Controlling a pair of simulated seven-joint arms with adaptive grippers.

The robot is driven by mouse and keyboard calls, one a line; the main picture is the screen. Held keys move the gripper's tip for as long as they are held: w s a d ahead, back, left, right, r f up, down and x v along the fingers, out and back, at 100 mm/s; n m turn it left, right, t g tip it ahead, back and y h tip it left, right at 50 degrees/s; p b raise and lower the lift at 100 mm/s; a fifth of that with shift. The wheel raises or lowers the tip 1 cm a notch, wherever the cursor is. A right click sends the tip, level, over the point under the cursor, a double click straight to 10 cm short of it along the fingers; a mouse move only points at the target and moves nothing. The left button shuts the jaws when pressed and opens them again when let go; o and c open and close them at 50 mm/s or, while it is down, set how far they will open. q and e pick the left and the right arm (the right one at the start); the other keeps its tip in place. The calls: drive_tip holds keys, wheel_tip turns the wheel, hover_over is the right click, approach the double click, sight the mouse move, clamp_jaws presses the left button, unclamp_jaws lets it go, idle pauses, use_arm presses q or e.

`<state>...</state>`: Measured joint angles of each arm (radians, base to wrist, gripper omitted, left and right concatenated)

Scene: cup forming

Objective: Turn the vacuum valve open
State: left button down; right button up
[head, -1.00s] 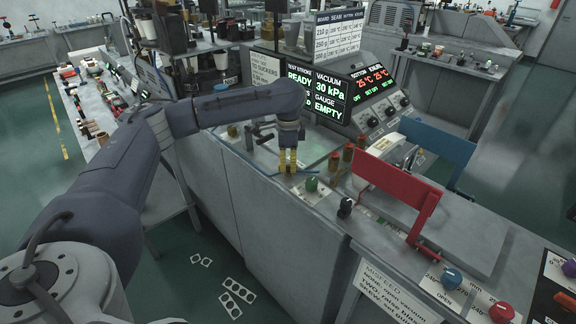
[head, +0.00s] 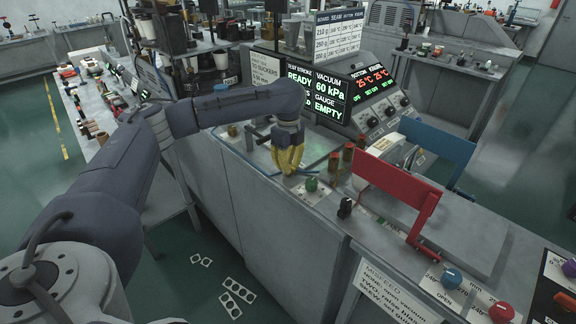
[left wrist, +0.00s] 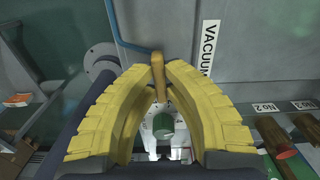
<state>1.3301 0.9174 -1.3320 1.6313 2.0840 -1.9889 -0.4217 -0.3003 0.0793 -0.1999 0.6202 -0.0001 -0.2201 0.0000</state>
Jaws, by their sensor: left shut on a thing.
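In the head view the fingers mostly hide the handle. The display (head: 328,85) reads vacuum 60 kPa. My right gripper is not in view.
Several red-topped and brown cylinders (head: 347,155) stand right of the gripper. A black knob (head: 345,207), a red hinged frame (head: 397,190) and a blue one (head: 438,143) are further right. A blue tube (left wrist: 125,35) runs close to the handle.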

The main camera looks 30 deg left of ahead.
use_arm(q)
drive_tip(key=shift+m, duration=0.4)
drive_tip(key=c, duration=1.5)
unclamp_jaws()
drive_tip(key=shift+o, duration=0.2)
wheel_tip(320, 180, up, 12)
